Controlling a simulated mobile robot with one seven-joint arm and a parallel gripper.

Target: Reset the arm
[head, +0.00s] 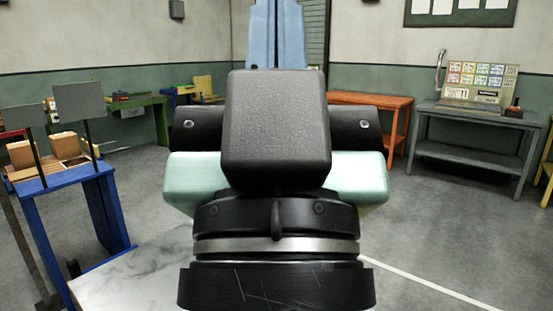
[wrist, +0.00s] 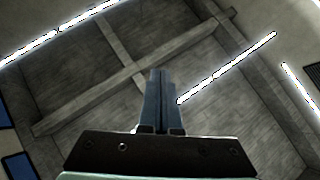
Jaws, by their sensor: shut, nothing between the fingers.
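My gripper (head: 277,12) shows at the top middle of the head view, with its two pale blue fingers side by side and pointing up. The top edge of the picture cuts off the fingertips. In the wrist view my gripper (wrist: 161,74) is shut and its fingers hold nothing. Behind them is the ceiling (wrist: 215,75) with beams and bright light strips. My dark and mint-coloured arm links fill the middle of the head view and hide what lies behind them.
A blue stand (head: 75,178) with wooden blocks is at the left. A pale marbled surface (head: 140,275) is at the front left. An orange bench (head: 372,100) and a grey table (head: 480,148) stand at the back right. The right floor (head: 440,235) is clear.

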